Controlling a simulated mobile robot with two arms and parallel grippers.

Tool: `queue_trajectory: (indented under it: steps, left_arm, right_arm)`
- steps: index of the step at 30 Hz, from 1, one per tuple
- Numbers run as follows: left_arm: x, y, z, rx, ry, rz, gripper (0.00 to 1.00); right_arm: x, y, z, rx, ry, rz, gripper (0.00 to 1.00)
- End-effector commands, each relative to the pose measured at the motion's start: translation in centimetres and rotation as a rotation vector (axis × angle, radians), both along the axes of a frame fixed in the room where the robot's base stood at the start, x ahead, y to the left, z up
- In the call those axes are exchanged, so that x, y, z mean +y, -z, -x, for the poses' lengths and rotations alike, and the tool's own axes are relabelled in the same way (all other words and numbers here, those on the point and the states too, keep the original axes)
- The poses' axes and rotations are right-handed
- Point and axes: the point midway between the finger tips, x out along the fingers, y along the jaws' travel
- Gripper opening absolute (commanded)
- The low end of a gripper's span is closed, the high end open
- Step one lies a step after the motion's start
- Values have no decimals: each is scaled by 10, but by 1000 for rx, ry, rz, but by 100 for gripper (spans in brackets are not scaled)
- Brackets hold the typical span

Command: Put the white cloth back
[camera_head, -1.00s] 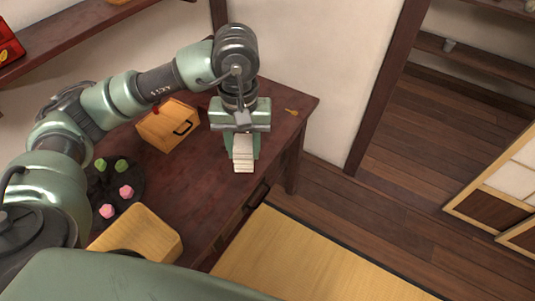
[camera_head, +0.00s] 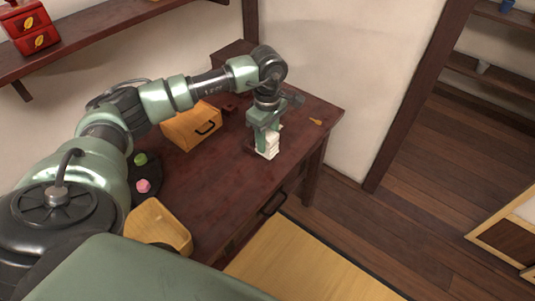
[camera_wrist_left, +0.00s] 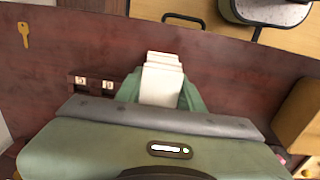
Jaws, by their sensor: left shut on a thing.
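The white cloth (camera_head: 268,152) is a folded, layered stack in my left gripper (camera_head: 266,143), near the right end of the dark red table (camera_head: 225,182). The gripper is shut on the cloth and points down. In the left wrist view, the cloth (camera_wrist_left: 162,80) shows between the two green fingers of the left gripper (camera_wrist_left: 162,92), over the table top. I cannot tell whether its lower edge touches the table. My right gripper is not in view.
A yellow wooden box (camera_head: 185,130) with a dark handle stands behind the cloth to the left. A golden key (camera_head: 316,122) lies to the right. A light wooden piece (camera_head: 160,222) and a pink sweet (camera_head: 144,186) are nearer me. The table middle is clear.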

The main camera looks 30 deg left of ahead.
Motion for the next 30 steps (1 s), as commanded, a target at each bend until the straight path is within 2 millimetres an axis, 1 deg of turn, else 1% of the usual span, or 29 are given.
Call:
queue_trajectory:
  steps: [1,3,11,15,17,19,25,29,30]
  left_arm:
    - [-1,10,1,3,0,2,0]
    - [-1,20,0,0,1,1,0]
    - [-1,40,0,1,2,1,0]
    - [-1,62,0,2,1,2,0]
    - [-1,70,1,2,1,0,0]
    - [0,73,0,-1,2,0,0]
    - [0,73,0,-2,2,0,0]
    - [0,78,0,-2,2,0,0]
    - [0,76,0,-2,2,0,49]
  right_arm:
    - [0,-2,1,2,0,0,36]
    - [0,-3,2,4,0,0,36]
    - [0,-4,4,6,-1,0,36]
    - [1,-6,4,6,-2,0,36]
    - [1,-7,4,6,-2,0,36]
    - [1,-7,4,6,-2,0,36]
    - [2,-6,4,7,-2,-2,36]
    - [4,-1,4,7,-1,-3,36]
    - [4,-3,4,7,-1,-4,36]
